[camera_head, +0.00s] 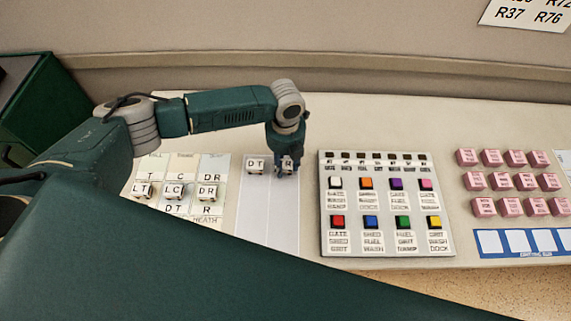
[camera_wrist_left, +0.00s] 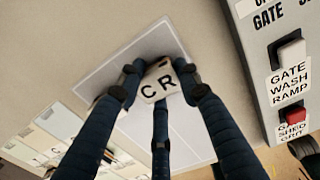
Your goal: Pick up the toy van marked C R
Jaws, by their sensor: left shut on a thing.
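The toy van marked C R (camera_wrist_left: 161,84) is white with black letters and shows between the fingers in the left wrist view. My left gripper (camera_head: 286,164) is shut on it, with fingers around its sides, over the far end of the pale lane mat (camera_head: 268,215). In the head view the fingers hide most of this van. I cannot tell whether it touches the mat. A van marked DT (camera_head: 256,164) stands just left of it. My right gripper is not in view.
A lettered grid board (camera_head: 147,163) at left carries vans LT (camera_head: 142,190), LC (camera_head: 174,190) and DR (camera_head: 207,191). A button panel (camera_head: 327,245) stands close on the right. Several pink blocks (camera_head: 513,181) sit farther right, above a blue-edged card (camera_head: 524,240).

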